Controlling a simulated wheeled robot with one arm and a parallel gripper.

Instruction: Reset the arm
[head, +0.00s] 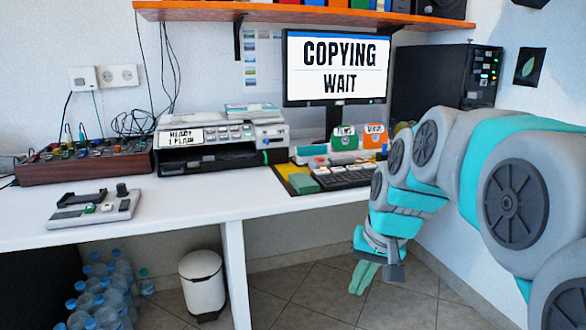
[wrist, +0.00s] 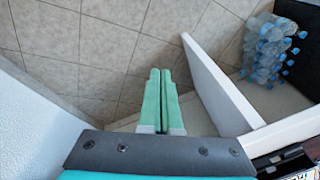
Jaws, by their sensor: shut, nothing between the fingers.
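My gripper (head: 363,276) hangs at the end of my arm on the right of the head view, in front of the table's right part and below the level of its top. Its green fingers point down towards the tiled floor. In the wrist view the two fingers (wrist: 161,75) lie side by side and touch, with nothing between them. My arm is bent, coming in from the right edge of the head view.
A white table (head: 190,205) carries a printer (head: 212,140), a keyboard (head: 350,178) and a small grey device (head: 95,208). The monitor (head: 336,70) reads "COPYING WAIT". A white bin (head: 203,283) and several bottles (head: 105,295) stand below. Open floor lies under my gripper.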

